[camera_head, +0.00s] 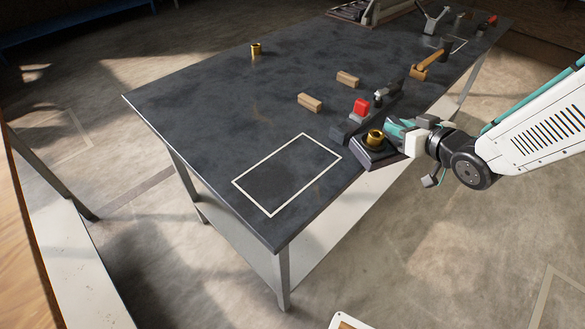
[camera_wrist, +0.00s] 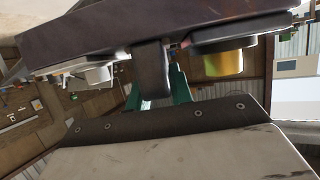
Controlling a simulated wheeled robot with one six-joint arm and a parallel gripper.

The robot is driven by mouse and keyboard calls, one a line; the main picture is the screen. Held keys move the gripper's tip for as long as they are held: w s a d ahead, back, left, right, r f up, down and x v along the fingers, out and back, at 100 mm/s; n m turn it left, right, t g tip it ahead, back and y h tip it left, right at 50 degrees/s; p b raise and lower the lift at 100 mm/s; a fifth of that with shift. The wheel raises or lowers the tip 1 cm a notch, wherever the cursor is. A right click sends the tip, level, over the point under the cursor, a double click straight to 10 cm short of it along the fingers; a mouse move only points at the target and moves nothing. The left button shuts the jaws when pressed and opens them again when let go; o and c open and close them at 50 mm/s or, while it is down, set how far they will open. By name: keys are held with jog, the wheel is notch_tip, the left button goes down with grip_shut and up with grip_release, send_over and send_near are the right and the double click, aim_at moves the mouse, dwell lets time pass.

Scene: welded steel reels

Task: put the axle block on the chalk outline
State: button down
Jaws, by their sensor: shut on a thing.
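The axle block (camera_head: 367,155) is a dark block with a brass bushing on top. My gripper (camera_head: 405,132) is shut on it from the right in the head view. The block is over the table's near right edge, and it seems raised above the top. In the wrist view the dark block (camera_wrist: 120,28) fills the top, with the brass bushing (camera_wrist: 222,63) below it and my teal fingers (camera_wrist: 178,88) at its middle. The chalk outline (camera_head: 287,174) is a pale, empty rectangle on the near end of the table, left of the block and apart from it.
Two wooden blocks (camera_head: 310,102) (camera_head: 347,78), a red-topped item (camera_head: 361,106) and a clamp-like tool (camera_head: 388,92) stand beyond the axle block. A hammer (camera_head: 428,63) and other tools lie farther back. A brass piece (camera_head: 255,50) stands at the far left. The table's left side is clear.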

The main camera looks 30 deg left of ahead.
aim_at(364, 140)
jog(key=s+a+n+g, duration=0.1)
jog(key=s+a, duration=0.1)
jog(key=s+a+r+n+g+y, duration=0.1)
jog(key=s+a, duration=0.1)
jog(key=s+a+n+g+y, duration=0.1)
jog(key=s+a+n, duration=0.1)
jog(key=shift+a+r+g, duration=0.3)
jog(key=shift+r+g, duration=0.1)
jog(key=shift+n+g, duration=0.3)
jog(key=shift+g, duration=0.1)
jog(key=shift+s+a+f, duration=0.9)
jog(key=shift+s+a, duration=0.55)
jog(key=shift+a, duration=1)
jog(key=shift+s+a+f, duration=0.85)
jog(key=shift+s+a, duration=0.6)
jog(key=shift+a, duration=1.05)
jog(key=shift+s+a+f, duration=0.9)
jog(key=shift+s+a, duration=0.55)
jog(key=shift+a, duration=1)
jog(key=shift+f, duration=0.1)
jog(key=c, duration=1.2)
grip_release()
jog(key=shift+s+d+f, duration=0.1)
jog(key=shift+f, duration=0.1)
jog(key=shift+c, duration=0.2)
